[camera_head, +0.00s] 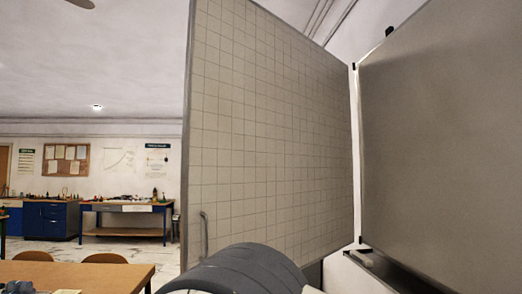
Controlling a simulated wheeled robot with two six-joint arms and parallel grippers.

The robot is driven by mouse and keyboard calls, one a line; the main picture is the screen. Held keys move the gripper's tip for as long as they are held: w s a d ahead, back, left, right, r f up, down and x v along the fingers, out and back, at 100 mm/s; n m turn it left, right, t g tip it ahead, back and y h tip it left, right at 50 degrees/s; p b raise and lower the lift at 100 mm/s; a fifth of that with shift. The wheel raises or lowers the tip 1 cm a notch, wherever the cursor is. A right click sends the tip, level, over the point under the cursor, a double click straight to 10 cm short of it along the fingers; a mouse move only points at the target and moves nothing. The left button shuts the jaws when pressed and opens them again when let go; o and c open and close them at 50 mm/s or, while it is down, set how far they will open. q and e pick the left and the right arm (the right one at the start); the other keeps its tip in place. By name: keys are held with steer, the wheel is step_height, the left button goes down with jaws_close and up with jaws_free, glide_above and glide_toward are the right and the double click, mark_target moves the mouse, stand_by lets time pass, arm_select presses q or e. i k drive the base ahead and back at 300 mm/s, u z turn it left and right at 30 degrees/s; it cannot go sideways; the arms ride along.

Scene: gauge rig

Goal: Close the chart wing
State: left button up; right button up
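The chart wing (265,130) is a large pale panel with a square grid, framed in grey. It stands swung out at an angle from the grey main board (440,130), joined along its right edge near the hinge line (355,150). A slim grey vertical handle (204,235) sits low on the wing near its free left edge. A rounded dark grey arm link of mine is in front of the wing's lower edge and hides part of it. Neither gripper shows, so I cannot see whether one touches the handle.
A ledge (385,270) runs under the main board. A wooden table (80,273) with chairs (105,258) behind it is at lower left. A workbench (125,207) and blue cabinets (48,218) stand along the far wall. Open floor lies between them and the table.

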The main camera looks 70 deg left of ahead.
mark_target(266, 152)
steer(key=u, duration=2.2)
steer(key=k, duration=0.15)
